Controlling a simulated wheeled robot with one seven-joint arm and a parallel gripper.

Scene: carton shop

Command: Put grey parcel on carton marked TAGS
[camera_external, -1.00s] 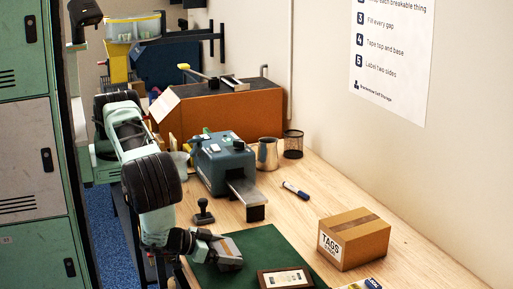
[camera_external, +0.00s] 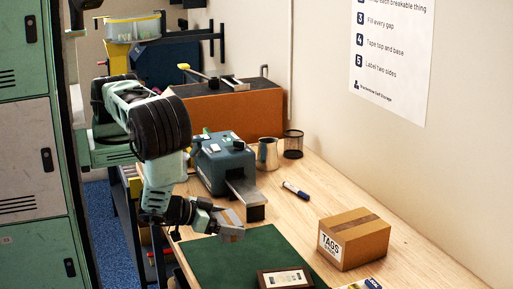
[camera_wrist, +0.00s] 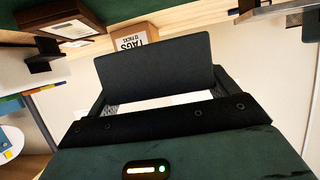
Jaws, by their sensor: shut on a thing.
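The grey parcel (camera_external: 234,229) is small and is held at the end of my gripper (camera_external: 226,220), raised above the back part of the green mat. Its far side is hidden. My gripper is shut on it. In the wrist view a flat dark panel (camera_wrist: 155,62) covers the middle, and I cannot tell whether it is parcel or gripper. The carton marked TAGS (camera_external: 354,239) is brown, closed and taped, with a white label on its left face. It stands to the right of my gripper, apart from it, with a clear top. Its label shows in the wrist view (camera_wrist: 130,40).
The green mat (camera_external: 235,263) lies on the wooden bench, with a framed picture (camera_external: 286,279) at its front. A blue-grey machine (camera_external: 222,164) with a metal chute stands close behind my gripper.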

